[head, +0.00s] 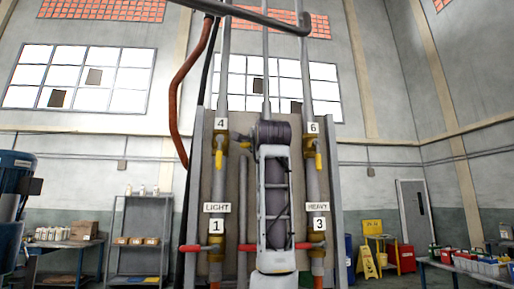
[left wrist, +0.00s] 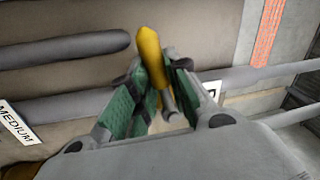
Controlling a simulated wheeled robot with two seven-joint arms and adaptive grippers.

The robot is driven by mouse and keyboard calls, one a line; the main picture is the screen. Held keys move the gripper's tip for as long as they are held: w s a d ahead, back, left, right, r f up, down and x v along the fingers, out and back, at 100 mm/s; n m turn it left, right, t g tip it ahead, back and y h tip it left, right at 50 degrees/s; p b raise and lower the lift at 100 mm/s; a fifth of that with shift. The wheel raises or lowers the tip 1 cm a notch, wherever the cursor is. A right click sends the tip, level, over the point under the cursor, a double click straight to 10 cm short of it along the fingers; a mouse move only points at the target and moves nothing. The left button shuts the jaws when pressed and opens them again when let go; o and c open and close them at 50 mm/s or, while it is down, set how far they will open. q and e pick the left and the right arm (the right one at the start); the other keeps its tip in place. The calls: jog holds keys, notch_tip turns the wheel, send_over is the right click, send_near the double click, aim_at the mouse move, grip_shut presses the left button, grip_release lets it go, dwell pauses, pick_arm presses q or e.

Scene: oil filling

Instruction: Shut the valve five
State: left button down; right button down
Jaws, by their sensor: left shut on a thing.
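The yellow handle (left wrist: 150,50) of a valve is between the green-padded fingers of my left gripper (left wrist: 160,72) in the left wrist view. The gripper is shut on it, and the handle's rounded end sticks out past the fingertips. In the head view my left arm rises up the middle of the panel (head: 230,180), with the left gripper (head: 271,130) at the height of labels 4 and 6. It hides the middle valve there, and its number cannot be read. My right gripper is not in view.
Yellow-handled valves 4 (head: 218,155) and 6 (head: 317,155) flank the gripper. Red-handled valves 1 (head: 216,248) and 3 (head: 317,245) sit lower. A MEDIUM sign (left wrist: 17,122) shows in the left wrist view. A red hose (head: 178,90) hangs left of the panel.

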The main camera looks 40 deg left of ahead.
pick_arm(q)
jog(key=shift+r+m+t+h, duration=0.2)
jog(key=shift+r+m, duration=0.1)
jog(key=shift+m, duration=0.45)
jog(key=shift+r+m+t+h, duration=0.2)
jog(key=shift+r+m, duration=0.05)
jog(key=shift+m, duration=0.5)
jog(key=c, duration=1.3)
grip_release()
jog(key=shift+c, duration=0.2)
jog(key=v, duration=1.2)
jog(key=shift+f, duration=0.1)
